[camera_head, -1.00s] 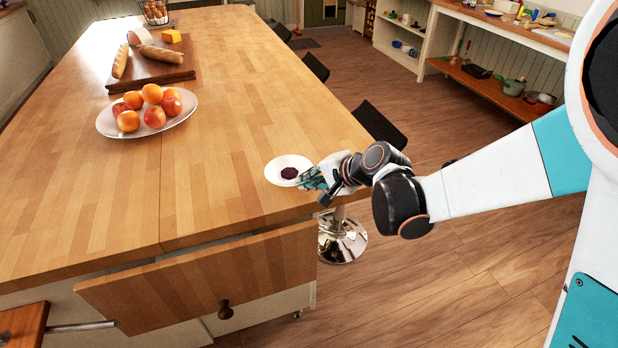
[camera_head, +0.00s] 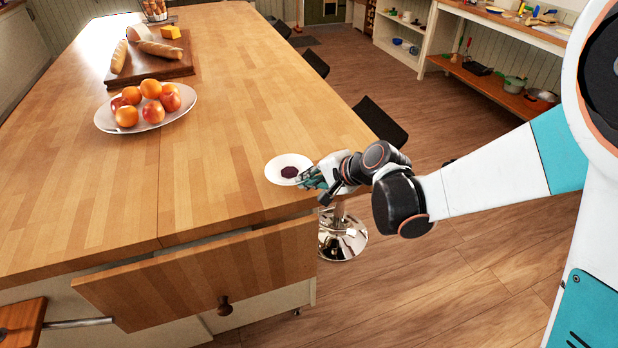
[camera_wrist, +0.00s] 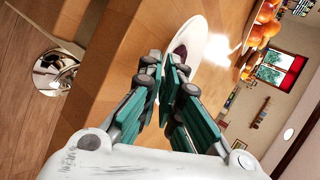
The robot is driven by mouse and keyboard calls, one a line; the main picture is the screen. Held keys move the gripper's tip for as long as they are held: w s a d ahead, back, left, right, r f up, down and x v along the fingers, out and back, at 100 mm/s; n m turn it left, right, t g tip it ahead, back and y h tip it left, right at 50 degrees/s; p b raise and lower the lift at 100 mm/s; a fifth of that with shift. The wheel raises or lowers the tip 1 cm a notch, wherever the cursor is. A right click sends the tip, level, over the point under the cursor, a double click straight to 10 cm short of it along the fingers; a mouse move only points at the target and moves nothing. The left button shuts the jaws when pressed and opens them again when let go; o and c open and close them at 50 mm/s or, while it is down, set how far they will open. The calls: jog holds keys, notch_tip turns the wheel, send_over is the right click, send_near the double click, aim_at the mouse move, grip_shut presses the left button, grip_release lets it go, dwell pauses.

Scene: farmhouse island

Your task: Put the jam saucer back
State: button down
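The jam saucer (camera_head: 274,172) is a small white dish with a dark purple dab of jam (camera_head: 289,173). It appears over the near right corner of the wooden island top (camera_head: 230,130); whether it touches the wood I cannot tell. My gripper (camera_head: 305,179) is at its right edge. In the wrist view my gripper (camera_wrist: 166,80) has its teal and grey fingers drawn nearly together on the rim of the saucer (camera_wrist: 197,40), which shows nearly edge-on. The fingers hide the near part of the rim.
A white platter (camera_head: 103,122) of oranges and apples and a dark board (camera_head: 180,69) with bread and cheese stand further left. Below the island's front edge a drawer front (camera_head: 190,280) sticks out. A stool base (camera_head: 343,240) stands at right. The counter left of the saucer is clear.

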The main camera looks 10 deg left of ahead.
jog(key=shift+f, duration=0.2)
jog(key=c, duration=1.7)
grip_release()
jog(key=shift+d, duration=0.1)
jog(key=shift+s+d+b, duration=0.1)
jog(key=shift+s+d, duration=0.55)
jog(key=shift+d, duration=0.4)
jog(key=shift+s+d+b, duration=0.1)
jog(key=shift+s+d, duration=0.5)
jog(key=shift+d, duration=0.5)
jog(key=shift+s+d+b, duration=0.1)
jog(key=shift+s+d, duration=0.55)
jog(key=shift+d, duration=0.4)
jog(key=v, duration=1.2)
jog(key=shift+d, duration=0.1)
